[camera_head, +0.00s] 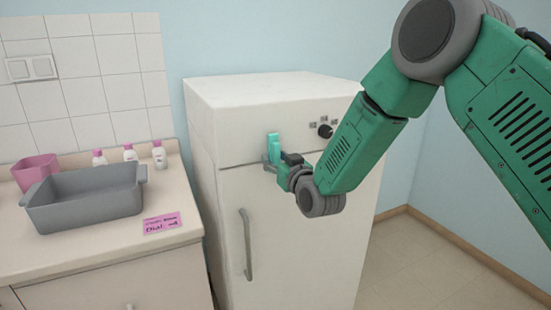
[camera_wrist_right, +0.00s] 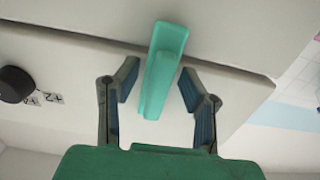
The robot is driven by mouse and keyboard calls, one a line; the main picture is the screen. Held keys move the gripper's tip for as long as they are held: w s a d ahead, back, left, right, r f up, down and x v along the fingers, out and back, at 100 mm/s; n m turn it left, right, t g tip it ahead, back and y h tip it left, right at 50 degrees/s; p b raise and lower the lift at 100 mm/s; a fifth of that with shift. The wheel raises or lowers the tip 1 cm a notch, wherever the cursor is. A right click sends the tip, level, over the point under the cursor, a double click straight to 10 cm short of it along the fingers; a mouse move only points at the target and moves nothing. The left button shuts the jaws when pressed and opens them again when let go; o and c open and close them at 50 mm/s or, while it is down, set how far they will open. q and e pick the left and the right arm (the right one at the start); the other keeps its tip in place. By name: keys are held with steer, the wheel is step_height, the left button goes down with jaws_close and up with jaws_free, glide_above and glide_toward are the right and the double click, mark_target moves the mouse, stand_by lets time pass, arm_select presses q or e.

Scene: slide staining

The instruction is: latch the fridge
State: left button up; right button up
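The white fridge (camera_head: 310,240) stands against the wall, its door (camera_head: 295,210) flush below the seam with no visible gap. A teal latch (camera_head: 273,143) sits near the seam at the upper left of its front. In the right wrist view the latch (camera_wrist_right: 164,65) appears as a slanted bar overlapping the seam; whether it is engaged I cannot tell. My right gripper (camera_wrist_right: 159,88) is open, with its fingers either side of the latch and visible gaps on both sides. In the head view this gripper (camera_head: 271,162) is at the latch, partly hidden by its wrist. My left gripper is out of view.
A black knob (camera_head: 325,131) is right of the latch. A grey handle (camera_head: 247,245) runs down the door. The counter (camera_head: 110,240) at left holds a grey basin (camera_head: 85,200), a pink container (camera_head: 35,170), small bottles (camera_head: 130,153) and a pink note (camera_head: 162,223).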

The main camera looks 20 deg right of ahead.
steer(key=shift+r, duration=0.2)
steer(key=shift+s+d, duration=0.1)
steer(key=shift+s, duration=0.3)
steer(key=s, duration=1.1)
steer(key=shift+d, duration=0.2)
steer(key=shift+f, duration=0.15)
